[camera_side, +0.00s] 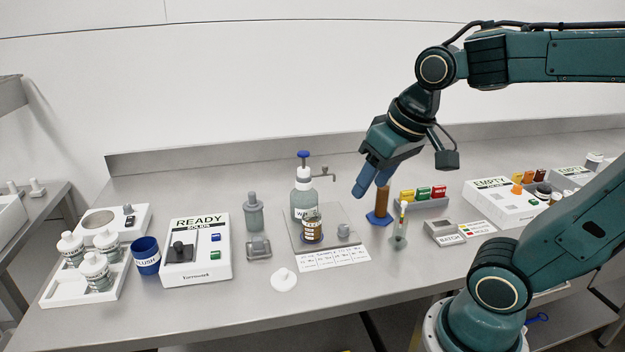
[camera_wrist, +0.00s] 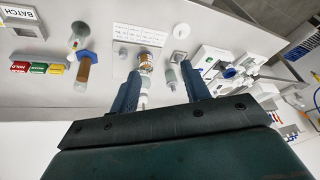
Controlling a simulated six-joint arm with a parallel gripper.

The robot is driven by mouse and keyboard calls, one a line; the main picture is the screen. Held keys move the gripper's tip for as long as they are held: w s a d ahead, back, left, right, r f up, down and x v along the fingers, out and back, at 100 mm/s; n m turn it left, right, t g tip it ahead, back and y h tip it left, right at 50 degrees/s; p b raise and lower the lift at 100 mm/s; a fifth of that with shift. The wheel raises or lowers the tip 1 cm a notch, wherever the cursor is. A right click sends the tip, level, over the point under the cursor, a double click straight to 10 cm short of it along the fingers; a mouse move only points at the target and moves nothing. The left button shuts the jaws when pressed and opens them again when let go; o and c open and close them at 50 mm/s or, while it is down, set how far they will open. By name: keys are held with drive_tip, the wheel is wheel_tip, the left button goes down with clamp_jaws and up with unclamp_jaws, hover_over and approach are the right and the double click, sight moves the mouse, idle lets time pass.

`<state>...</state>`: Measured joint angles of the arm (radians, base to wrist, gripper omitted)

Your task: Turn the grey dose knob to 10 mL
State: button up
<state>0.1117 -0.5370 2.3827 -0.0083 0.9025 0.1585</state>
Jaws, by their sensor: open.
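A small grey knob (camera_side: 343,230) sits at the right front of a grey plate (camera_side: 328,243), beside a brown labelled jar (camera_side: 312,230) and the wash bottle (camera_side: 303,200) with its blue-topped pump. I take it for the dose knob; its setting is too small to read. It also shows in the wrist view (camera_wrist: 123,52), left of the jar. My gripper (camera_side: 369,190) is open and empty, up and to the right of the knob, apart from it. In the wrist view my gripper (camera_wrist: 160,70) has its blue fingers spread, with the bottle between them in the picture.
A brown cylinder on a blue hexagonal base (camera_side: 380,215) stands close below my gripper. A clear slim vessel (camera_side: 400,230) stands beside it. A printed card (camera_side: 333,259) and a white round lid (camera_side: 284,279) lie in front. The READY box (camera_side: 197,250) stands left. The front bench is mostly clear.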

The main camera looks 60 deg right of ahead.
drive_tip(key=w+d+f+m+g, duration=0.35)
drive_tip(key=w+d+m, duration=0.25)
drive_tip(key=w+d, duration=0.3)
drive_tip(key=m, duration=0.5)
hover_over(343, 226)
wheel_tip(343, 226, down, 7)
drive_tip(key=shift+s+d+g+y, duration=0.1)
drive_tip(key=shift+s+g+y, duration=0.2)
drive_tip(key=shift+s+g, duration=0.05)
drive_tip(key=shift+w+f, duration=0.15)
drive_tip(key=shift+f, duration=3.3)
drive_tip(key=shift+w+f, duration=0.1)
drive_tip(key=shift+f, duration=3.3)
drive_tip(key=c, duration=1)
